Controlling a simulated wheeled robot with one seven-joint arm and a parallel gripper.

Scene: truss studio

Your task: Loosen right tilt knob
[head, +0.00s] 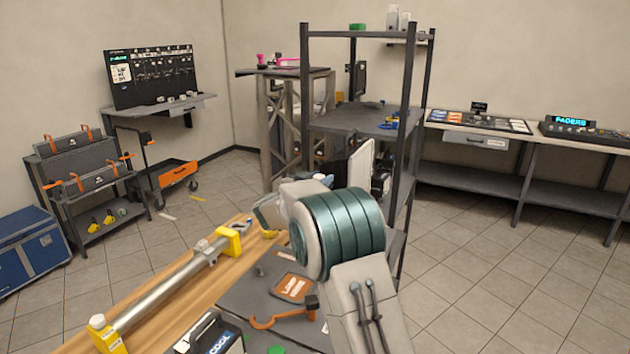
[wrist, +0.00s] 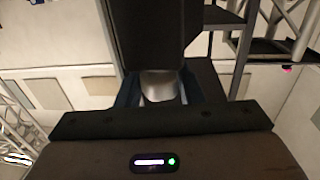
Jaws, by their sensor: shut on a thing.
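In the wrist view, my gripper (wrist: 160,100) is shut on a pale grey rounded knob (wrist: 158,84), which fits the right tilt knob. Dark blue-grey fingers stand on both sides of it. A large dark block (wrist: 152,35) lies just beyond the knob and fills the top middle; its full shape is cut off. I cannot tell how loose the knob is. In the head view my arm reaches toward the dark metal shelf rack, and its own links hide the gripper and the knob.
The shelf rack (head: 405,130) stands close beside my arm. A long counter (head: 560,150) runs along the right wall. The tiled floor at right is clear.

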